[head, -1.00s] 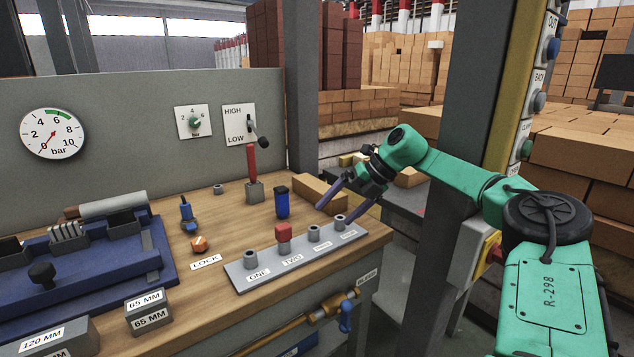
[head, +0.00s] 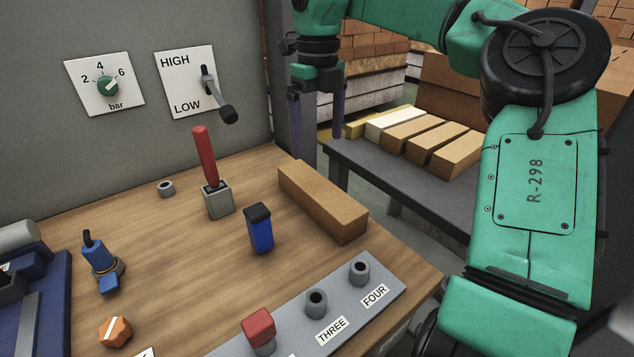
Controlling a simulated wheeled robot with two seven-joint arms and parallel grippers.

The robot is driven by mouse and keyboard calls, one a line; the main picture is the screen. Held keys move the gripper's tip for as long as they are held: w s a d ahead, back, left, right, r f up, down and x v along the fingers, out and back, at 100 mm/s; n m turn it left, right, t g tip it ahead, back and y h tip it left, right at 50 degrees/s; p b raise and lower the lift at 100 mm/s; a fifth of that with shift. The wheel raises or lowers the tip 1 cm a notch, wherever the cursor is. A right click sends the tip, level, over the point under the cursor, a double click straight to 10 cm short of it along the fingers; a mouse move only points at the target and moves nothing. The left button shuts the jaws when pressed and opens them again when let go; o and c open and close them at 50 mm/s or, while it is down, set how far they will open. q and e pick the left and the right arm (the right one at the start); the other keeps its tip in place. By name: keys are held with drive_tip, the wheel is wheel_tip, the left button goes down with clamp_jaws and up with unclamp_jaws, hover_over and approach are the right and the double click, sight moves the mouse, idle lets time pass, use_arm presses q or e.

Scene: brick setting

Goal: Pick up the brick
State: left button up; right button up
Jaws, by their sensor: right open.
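A tan brick (head: 322,201) lies flat on the wooden bench top, near its right edge, behind the grey strip of numbered sockets. My right gripper (head: 316,143) hangs above and behind the brick with its two dark fingers pointing down. The fingers are spread apart with nothing between them. The gripper is apart from the brick. My left gripper is not in view.
A blue block (head: 259,228) and a red lever (head: 206,168) stand left of the brick. The socket strip (head: 290,325) with a red knob (head: 259,328) lies in front. A dark side table (head: 400,185) bears several more bricks (head: 424,134). A dark post stands behind the bench corner.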

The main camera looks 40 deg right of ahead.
drive_tip(key=b, duration=0.1)
hover_over(318, 186)
wheel_tip(318, 186, down, 6)
drive_tip(key=shift+s+a+f, duration=0.1)
wheel_tip(318, 186, down, 8)
drive_tip(key=shift+r+b, duration=0.2)
drive_tip(key=shift+b, duration=0.1)
drive_tip(key=shift+f, duration=0.1)
drive_tip(key=c, duration=0.4)
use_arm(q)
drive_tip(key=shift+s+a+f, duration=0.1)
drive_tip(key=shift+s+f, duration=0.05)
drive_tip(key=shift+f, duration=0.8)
use_arm(e)
clamp_jaws()
